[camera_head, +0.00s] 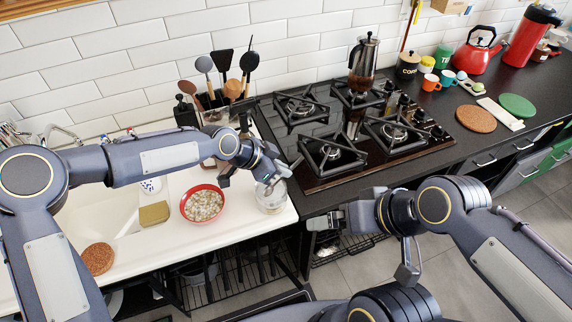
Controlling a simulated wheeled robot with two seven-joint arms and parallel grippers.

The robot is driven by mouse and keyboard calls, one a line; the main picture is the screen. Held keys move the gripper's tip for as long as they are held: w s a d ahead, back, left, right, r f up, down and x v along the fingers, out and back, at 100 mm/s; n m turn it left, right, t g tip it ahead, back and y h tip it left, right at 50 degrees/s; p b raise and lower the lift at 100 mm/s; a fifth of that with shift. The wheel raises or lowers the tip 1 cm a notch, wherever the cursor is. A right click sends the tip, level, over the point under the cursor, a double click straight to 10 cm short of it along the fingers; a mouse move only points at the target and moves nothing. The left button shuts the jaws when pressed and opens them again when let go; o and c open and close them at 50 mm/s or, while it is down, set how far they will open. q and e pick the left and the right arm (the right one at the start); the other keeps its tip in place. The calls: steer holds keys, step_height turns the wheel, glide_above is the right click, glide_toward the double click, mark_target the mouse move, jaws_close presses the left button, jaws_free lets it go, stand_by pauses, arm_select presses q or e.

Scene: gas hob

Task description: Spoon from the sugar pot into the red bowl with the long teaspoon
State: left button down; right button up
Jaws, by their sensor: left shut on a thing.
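The red bowl (187,211) stands on the white worktop and holds pale, lumpy contents. To its right, near the worktop's front right corner, stands a clear glass pot (270,205), which looks like the sugar pot. My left gripper (271,175) is right above this pot, covering part of its top. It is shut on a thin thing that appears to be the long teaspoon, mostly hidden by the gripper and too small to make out. My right gripper (322,220) is by the front edge of the black counter, away from the pot; its finger gap is not clear.
A utensil holder (213,108) stands behind my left arm. A sponge (154,213) and a cork mat (98,258) lie left of the bowl. Worktop between bowl and pot is clear.

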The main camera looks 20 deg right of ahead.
mark_target(280, 179)
arm_select(q)
steer(key=f, duration=0.1)
steer(key=f+b, duration=0.1)
steer(key=f, duration=0.1)
steer(key=shift+a+f, duration=0.3)
steer(key=shift+a, duration=0.1)
steer(key=shift+r+p, duration=0.75)
steer(key=shift+p, duration=0.1)
steer(key=shift+d+r+y+p, duration=0.45)
steer(key=shift+d+y+p, duration=0.1)
steer(key=shift+y+p, duration=0.25)
steer(key=d+r+y+p, duration=0.1)
steer(key=p, duration=0.1)
steer(key=d+r+y+p, duration=0.1)
steer(key=p, duration=0.2)
steer(key=shift+w+d+r+y, duration=0.15)
steer(key=shift+r+y, duration=0.1)
steer(key=shift+y, duration=0.15)
steer(key=r+p, duration=0.1)
steer(key=p, duration=0.1)
steer(key=d+r+y+p, duration=0.1)
steer(key=r, duration=0.1)
steer(key=shift+g+y+p, duration=0.3)
steer(key=shift+p, duration=0.1)
